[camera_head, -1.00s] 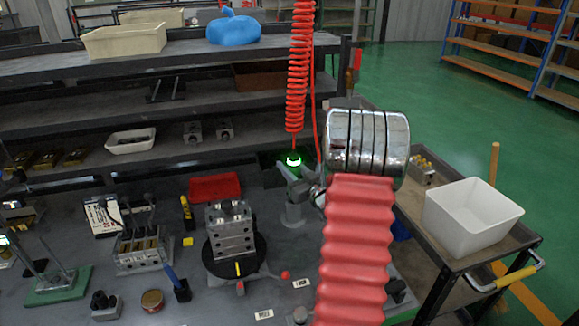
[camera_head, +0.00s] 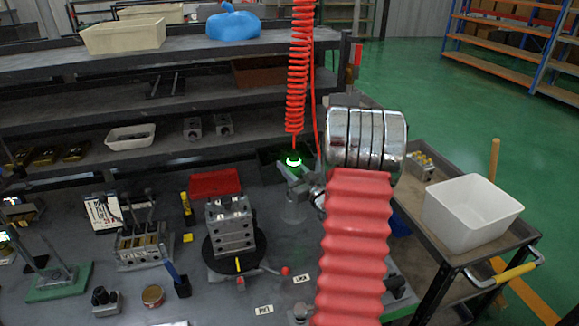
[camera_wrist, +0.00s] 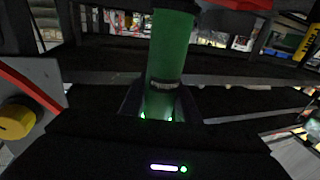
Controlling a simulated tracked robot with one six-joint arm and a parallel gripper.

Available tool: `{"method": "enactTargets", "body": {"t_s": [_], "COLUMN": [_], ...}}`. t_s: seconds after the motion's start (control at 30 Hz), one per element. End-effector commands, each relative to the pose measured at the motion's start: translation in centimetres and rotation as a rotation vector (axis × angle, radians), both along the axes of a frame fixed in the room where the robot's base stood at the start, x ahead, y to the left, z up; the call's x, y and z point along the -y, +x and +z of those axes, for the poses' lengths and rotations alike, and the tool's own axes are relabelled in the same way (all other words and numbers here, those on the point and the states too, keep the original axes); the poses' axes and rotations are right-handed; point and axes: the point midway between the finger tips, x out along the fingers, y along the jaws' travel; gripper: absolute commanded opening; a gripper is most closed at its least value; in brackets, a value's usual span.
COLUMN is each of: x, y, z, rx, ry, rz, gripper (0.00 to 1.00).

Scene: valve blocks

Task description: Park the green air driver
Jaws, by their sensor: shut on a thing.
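The green air driver (camera_head: 293,163) hangs upright at the end of a red coiled hose (camera_head: 298,75), with a bright lit ring near its top. In the wrist view its green body (camera_wrist: 170,50) stands between my fingers. My gripper (camera_wrist: 160,104) is shut on it. In the head view my gripper (camera_head: 302,183) is small and partly hidden behind my arm. A pale grey cylindrical stand (camera_head: 294,209) is on the bench just below the driver. I cannot tell whether the driver touches it.
A valve block (camera_head: 230,226) sits on a black round turntable (camera_head: 222,263) left of the stand. A red tray (camera_head: 214,183) lies behind it. Shelves (camera_head: 200,102) rise at the back. A trolley with a white bin (camera_head: 471,212) stands right.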

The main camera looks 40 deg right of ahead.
Motion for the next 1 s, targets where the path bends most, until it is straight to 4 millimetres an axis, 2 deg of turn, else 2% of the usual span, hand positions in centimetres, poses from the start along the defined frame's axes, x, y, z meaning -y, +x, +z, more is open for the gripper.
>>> {"method": "enactTargets", "body": {"t_s": [0.8, 0.83, 1.0], "x": [0.03, 0.03, 0.02], "y": [0.02, 0.02, 0.01], "z": [-0.65, -0.66, -0.73], "rx": [0.003, 0.003, 0.003], "ry": [-0.003, -0.003, -0.002], "rz": [0.000, 0.000, 0.000], "gripper": [0.00, 0.30, 0.42]}}
